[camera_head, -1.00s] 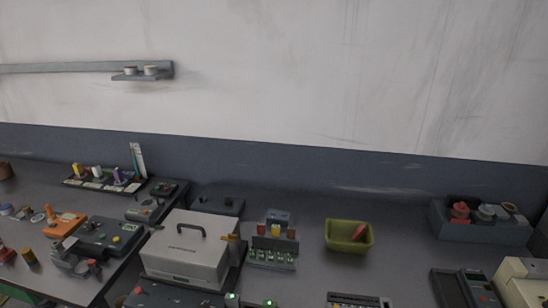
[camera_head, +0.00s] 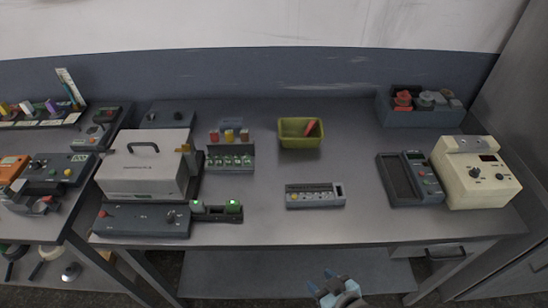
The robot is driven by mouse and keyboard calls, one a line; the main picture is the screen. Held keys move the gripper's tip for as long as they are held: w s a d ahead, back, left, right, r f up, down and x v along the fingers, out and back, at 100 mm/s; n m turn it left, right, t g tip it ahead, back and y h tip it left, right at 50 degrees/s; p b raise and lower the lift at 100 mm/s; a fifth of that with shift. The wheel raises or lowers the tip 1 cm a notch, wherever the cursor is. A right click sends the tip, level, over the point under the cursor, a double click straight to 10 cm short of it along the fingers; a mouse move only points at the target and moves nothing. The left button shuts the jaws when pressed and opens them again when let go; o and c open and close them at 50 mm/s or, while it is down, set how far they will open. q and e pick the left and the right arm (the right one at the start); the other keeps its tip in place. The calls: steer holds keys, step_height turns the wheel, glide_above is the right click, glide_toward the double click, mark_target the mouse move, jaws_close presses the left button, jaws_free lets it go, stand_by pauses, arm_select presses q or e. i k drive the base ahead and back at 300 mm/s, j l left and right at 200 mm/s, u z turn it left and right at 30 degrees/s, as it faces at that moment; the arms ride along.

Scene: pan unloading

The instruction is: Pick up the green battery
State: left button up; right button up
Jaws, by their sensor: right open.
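I cannot single out a green battery for certain. A small rack (camera_head: 230,163) left of the table's middle carries several small green pieces in its front row, with red and yellow pieces (camera_head: 229,135) upright behind them. Two bright green spots (camera_head: 233,204) show on a dark device just in front of the rack; whether they are lights or batteries is unclear. My right gripper (camera_head: 330,285) is at the bottom edge, in front of the table, open and empty, far from the rack. My left gripper is not in view.
A green bin (camera_head: 300,141) with a red piece stands behind a grey slotted tray (camera_head: 314,195). A white case (camera_head: 148,178) stands left of the rack. A handheld meter (camera_head: 419,178) and cream box (camera_head: 474,176) stand right. The table (camera_head: 345,150) is clear between them.

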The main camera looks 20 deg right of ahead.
mark_target(233, 207)
steer(key=l+u, duration=0.3)
steer(key=k+l+u, duration=0.25)
steer(key=l, duration=0.2)
steer(key=l+u, duration=0.3)
steer(key=k+l+u, duration=0.4)
steer(key=l+u, duration=0.15)
steer(key=l, duration=0.1)
